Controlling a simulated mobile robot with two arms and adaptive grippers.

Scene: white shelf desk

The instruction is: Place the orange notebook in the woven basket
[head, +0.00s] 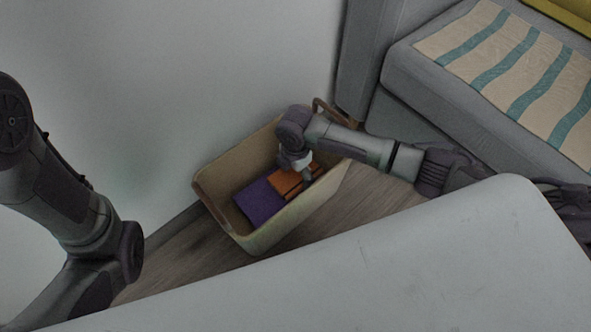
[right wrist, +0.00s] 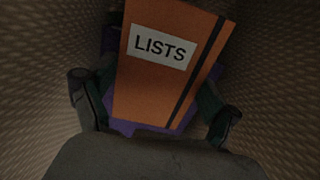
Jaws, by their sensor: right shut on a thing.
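The orange notebook (head: 284,182) is inside the woven basket (head: 218,197), above or against a purple item. In the right wrist view the notebook (right wrist: 150,85) shows its "LISTS" label and a dark elastic band. My right gripper (head: 304,180) reaches down into the basket and is shut on the notebook. In the right wrist view its fingers (right wrist: 155,112) stand on either side of the notebook, and the basket's woven walls (right wrist: 265,70) surround it. Whether the notebook rests on the purple item is unclear. My left arm shows at the left of the head view; its gripper is out of frame.
A purple item (head: 258,203) lies in the basket. The basket stands on a wooden floor (head: 185,246) between a white wall (head: 170,90) and a white desk top (head: 390,265). A grey sofa (head: 420,90) with a striped cloth (head: 515,70) is at the upper right.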

